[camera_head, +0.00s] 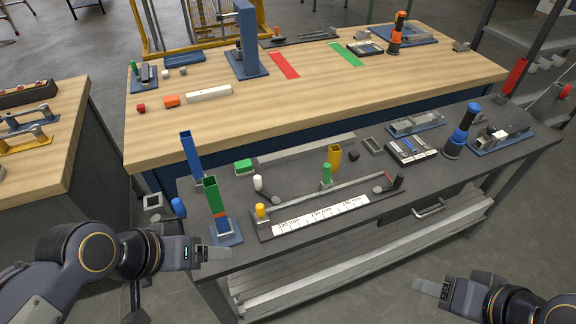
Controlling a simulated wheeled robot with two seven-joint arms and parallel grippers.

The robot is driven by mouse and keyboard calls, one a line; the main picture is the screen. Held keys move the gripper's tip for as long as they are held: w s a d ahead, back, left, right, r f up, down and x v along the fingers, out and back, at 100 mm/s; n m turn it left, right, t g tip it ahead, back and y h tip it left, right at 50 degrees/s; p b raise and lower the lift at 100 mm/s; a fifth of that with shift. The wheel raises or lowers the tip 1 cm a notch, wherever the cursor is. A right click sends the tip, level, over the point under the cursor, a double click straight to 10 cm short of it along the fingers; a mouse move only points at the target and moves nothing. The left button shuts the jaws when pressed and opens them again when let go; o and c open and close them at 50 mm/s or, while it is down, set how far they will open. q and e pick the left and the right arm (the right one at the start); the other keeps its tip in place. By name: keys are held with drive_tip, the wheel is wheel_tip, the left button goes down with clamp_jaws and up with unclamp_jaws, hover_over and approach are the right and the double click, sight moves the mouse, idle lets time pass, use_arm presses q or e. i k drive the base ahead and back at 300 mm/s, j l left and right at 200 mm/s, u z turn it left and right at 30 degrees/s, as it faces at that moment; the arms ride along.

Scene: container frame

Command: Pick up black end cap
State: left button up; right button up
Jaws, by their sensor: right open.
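A small black block (354,156), which looks like the black end cap, lies on the dark bench top (300,160), right of the yellow square tube (334,158). It stands apart from both grippers. My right gripper (432,291) is open and empty at the lower right, in front of the bench and well away from the block. My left gripper (217,254) is at the front left corner of the bench, near the blue base of the green tube. Its finger gap is not clear, and I see nothing held in it.
A measuring fixture (320,214) with a white scale lies along the bench front. A green tube (213,196) and a blue tube (191,157) stand at its left. A tool tray (411,150) and a blue-black upright tool (461,132) are at right. A wooden table (330,85) is behind.

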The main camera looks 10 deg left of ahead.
sight(354, 155)
drive_tip(key=i+l, duration=0.65)
drive_tip(key=l, duration=0.2)
drive_tip(key=u, duration=1.65)
